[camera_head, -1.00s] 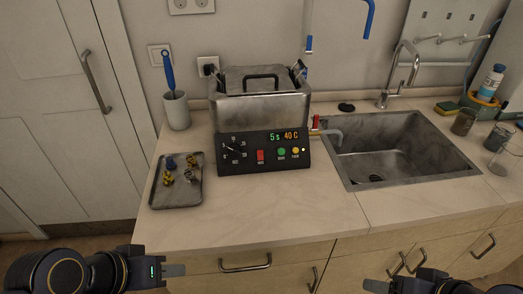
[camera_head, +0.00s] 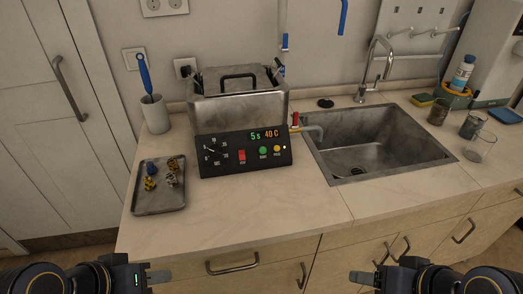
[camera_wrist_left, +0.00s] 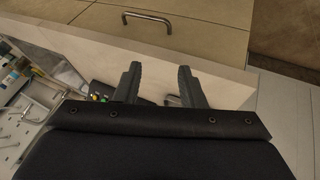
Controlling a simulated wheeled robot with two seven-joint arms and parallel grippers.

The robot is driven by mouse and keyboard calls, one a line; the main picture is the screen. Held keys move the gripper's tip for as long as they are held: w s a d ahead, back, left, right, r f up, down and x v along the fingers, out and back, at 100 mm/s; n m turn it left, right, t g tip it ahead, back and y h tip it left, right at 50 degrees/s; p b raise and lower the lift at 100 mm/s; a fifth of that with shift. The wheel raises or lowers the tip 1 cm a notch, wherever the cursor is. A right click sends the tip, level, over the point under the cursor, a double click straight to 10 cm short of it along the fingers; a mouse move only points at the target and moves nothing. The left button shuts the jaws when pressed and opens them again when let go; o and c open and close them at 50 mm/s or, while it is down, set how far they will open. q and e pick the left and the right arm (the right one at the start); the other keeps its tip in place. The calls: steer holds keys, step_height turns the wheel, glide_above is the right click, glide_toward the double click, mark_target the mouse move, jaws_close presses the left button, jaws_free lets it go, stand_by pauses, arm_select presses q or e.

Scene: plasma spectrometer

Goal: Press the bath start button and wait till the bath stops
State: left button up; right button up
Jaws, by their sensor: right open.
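The bath (camera_head: 235,108) is a metal tank with a handled lid (camera_head: 238,80) on top, standing on the counter left of the sink. Its sloping black control panel (camera_head: 225,168) has a dial, a red switch (camera_head: 242,155), a green button (camera_head: 263,151) and a yellow button (camera_head: 277,150) with a small lit lamp beside it. The display (camera_head: 264,134) reads 5 s and 40 C. My left gripper (camera_head: 158,277) is low, in front of the counter, apart from the bath; its fingers stand apart and empty in the left wrist view (camera_wrist_left: 158,75). My right gripper (camera_head: 362,277) is open, low in front of the counter.
A dark tray (camera_head: 160,202) with several small fittings lies left of the bath. A cup (camera_head: 155,115) holds a blue-handled tool. A sink (camera_head: 380,140) with a tap, glass jars and a bottle are at right. The counter's front strip is clear.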

arm_select(q)
steer(key=shift+c, duration=0.2)
stand_by(0.3)
jaws_close()
stand_by(1.5)
